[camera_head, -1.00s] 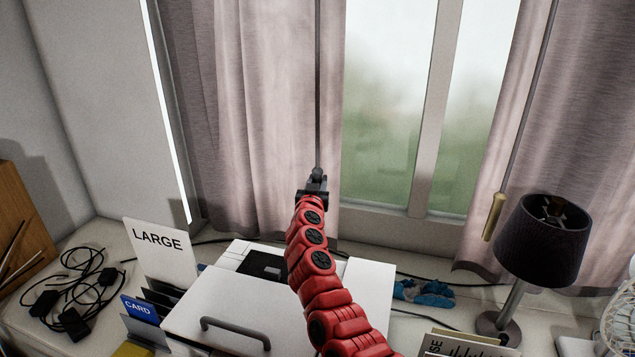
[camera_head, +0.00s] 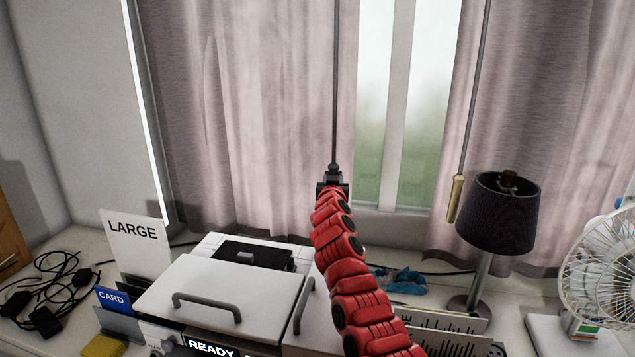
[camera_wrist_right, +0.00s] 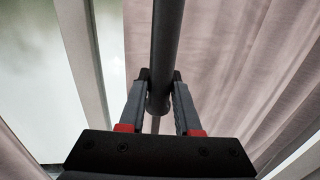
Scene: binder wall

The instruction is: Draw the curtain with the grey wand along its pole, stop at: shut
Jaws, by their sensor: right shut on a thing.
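The left curtain (camera_head: 250,110) is pale mauve and hangs in folds from the window's left side to about mid-window. A thin grey wand (camera_head: 335,85) hangs along its right edge. My right gripper (camera_head: 331,172) is shut on the wand's lower end, with the red arm coming up from below. In the right wrist view the gripper's fingers (camera_wrist_right: 160,85) close on both sides of the dark grey wand (camera_wrist_right: 155,40). The right curtain (camera_head: 540,110) has a wand with a brass-coloured end (camera_head: 455,198). A strip of bare window glass (camera_head: 415,130) shows between the curtains. My left gripper is not in view.
A dark lamp (camera_head: 497,215) stands before the right curtain, with a white fan (camera_head: 600,260) at far right. White boxes with a handle (camera_head: 207,303), a LARGE sign (camera_head: 137,243) and black cables (camera_head: 50,290) crowd the desk below.

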